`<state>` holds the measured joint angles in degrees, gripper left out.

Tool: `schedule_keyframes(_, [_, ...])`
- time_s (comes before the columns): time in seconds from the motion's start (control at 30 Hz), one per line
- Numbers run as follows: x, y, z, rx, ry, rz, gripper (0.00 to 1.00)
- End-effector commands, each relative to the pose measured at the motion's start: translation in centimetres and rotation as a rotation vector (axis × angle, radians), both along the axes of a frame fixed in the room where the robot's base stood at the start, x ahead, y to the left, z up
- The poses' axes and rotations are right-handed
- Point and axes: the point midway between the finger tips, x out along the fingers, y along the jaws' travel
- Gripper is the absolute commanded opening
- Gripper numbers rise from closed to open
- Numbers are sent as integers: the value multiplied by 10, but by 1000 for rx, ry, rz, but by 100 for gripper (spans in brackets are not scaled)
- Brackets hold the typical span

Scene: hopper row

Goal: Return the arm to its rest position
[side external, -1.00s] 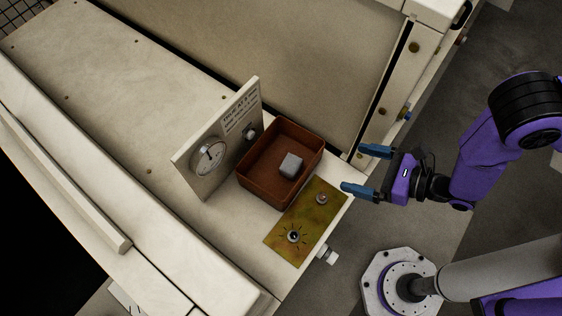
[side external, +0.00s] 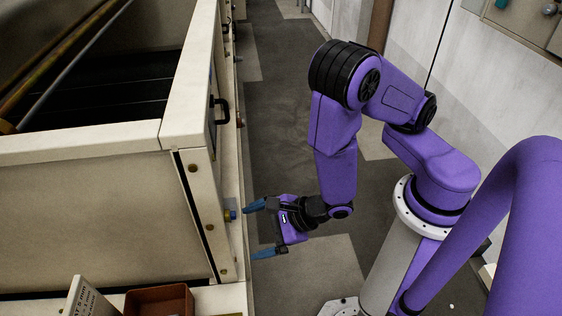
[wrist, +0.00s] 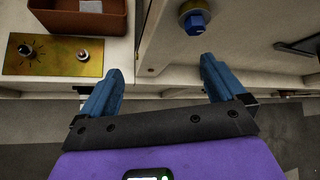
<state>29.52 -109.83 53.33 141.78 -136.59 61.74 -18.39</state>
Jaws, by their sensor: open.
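My gripper (side external: 256,230) is open with nothing between its blue fingers. In the side external view it hangs over the aisle beside the cream machine's right edge, with its fingers pointing left toward the machine. In the wrist view the two fingers of my gripper (wrist: 160,66) stand wide apart, with the machine's cream edge beyond them. My purple arm is bent, with its elbow raised high. No marker of a rest position shows.
A rust-brown tray (wrist: 70,14) with a pale block (wrist: 92,6) lies left of the fingers. A brass plate (wrist: 60,62) with two knobs is in front of it. A blue knob (wrist: 195,22) on the machine is just ahead. The aisle floor (side external: 290,110) is clear.

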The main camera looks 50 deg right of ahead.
Motion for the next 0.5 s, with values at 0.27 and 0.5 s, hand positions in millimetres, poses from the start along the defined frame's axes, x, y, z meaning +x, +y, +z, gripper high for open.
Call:
schedule_keyframes(0.27, [39,-78,76,158,-69,-555,97])
schedule_keyframes(0.5, [39,-134,122,444,-43,-1095,97])
